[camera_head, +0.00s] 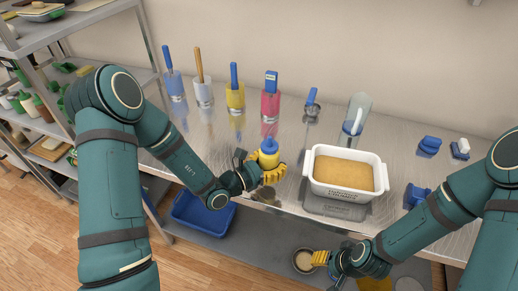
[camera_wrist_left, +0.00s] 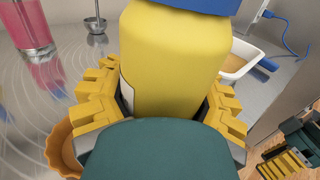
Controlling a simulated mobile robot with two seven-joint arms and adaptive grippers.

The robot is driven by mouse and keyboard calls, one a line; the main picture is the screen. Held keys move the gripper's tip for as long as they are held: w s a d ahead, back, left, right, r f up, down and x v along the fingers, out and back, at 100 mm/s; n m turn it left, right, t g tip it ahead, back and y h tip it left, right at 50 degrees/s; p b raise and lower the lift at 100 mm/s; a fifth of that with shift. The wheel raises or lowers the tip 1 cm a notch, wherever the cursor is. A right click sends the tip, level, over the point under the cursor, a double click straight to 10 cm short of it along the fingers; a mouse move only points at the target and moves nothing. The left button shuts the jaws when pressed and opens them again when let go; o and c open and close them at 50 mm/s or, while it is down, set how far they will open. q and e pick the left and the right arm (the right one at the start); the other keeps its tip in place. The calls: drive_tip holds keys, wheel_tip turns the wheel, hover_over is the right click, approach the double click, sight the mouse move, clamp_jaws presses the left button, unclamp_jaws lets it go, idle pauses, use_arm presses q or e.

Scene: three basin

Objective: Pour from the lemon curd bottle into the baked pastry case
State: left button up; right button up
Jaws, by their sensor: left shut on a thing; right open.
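The lemon curd bottle is yellow with a blue cap; it shows in the head view (camera_head: 268,154) and large in the left wrist view (camera_wrist_left: 168,62). My left gripper (camera_head: 270,173) is shut on the bottle's body, its yellow fingers on both sides, near the table's front edge. In the left wrist view, an orange-brown curved rim (camera_wrist_left: 60,148), apparently the baked pastry case, shows at the lower left beside the fingers. My right gripper (camera_head: 320,258) is open, low in front of the table.
A white tub (camera_head: 346,195) with tan contents stands right of the bottle on a grey base. Utensil holders, including a pink one (camera_head: 270,104), line the back. A round container (camera_head: 303,261) is beside my right gripper. A blue bin (camera_head: 203,217) sits below the table.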

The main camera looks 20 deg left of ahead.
use_arm(q)
drive_tip(key=shift+s+d, duration=0.1)
drive_tip(key=shift+d, duration=0.05)
drive_tip(key=shift+f+n, duration=0.4)
drive_tip(key=shift+n, duration=0.2)
drive_tip(key=shift+f+n+p, duration=0.3)
drive_tip(key=shift+n, duration=0.1)
drive_tip(key=shift+r+n+p, duration=0.25)
drive_tip(key=shift+n+p, duration=0.7)
drive_tip(key=shift+n, duration=0.05)
